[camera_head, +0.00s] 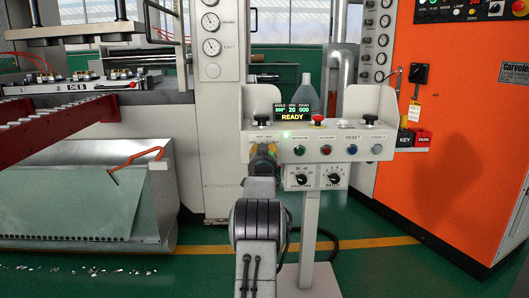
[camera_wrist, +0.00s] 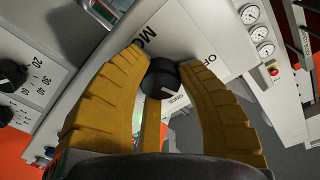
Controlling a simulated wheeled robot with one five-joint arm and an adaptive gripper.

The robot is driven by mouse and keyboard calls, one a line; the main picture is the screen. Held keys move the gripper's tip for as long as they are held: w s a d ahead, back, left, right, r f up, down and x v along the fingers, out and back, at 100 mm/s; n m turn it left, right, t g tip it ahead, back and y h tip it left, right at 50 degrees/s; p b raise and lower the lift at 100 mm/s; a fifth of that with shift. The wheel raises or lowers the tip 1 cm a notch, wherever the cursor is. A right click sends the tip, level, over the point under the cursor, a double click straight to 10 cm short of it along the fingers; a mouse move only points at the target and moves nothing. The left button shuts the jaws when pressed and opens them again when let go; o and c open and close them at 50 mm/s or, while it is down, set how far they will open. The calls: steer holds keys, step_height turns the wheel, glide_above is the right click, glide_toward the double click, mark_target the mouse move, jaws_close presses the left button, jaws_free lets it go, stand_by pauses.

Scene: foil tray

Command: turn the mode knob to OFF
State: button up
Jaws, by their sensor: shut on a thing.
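The mode knob (camera_wrist: 162,80) is a round black knob with a short white mark on its face, seen in the wrist view. Its white panel carries partly covered lettering, "MO", "OF" and what looks like "ONCE". My gripper (camera_wrist: 165,62) has yellow fingers closed around the knob from its sides. The white mark shows toward the lower right in that view; I cannot tell exactly which label it meets. In the head view my gripper (camera_head: 263,153) is at the left end of the control panel (camera_head: 342,138), hiding the knob.
Two dials (camera_head: 302,180) sit below. An orange cabinet (camera_head: 460,130) stands right; a machine with a red rail (camera_head: 60,125) stands left. Green floor is open in front.

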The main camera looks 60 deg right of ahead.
steer(key=shift+w, duration=0.15)
steer(key=o, duration=1.2)
steer(key=shift+a, duration=0.1)
steer(key=v, duration=1.2)
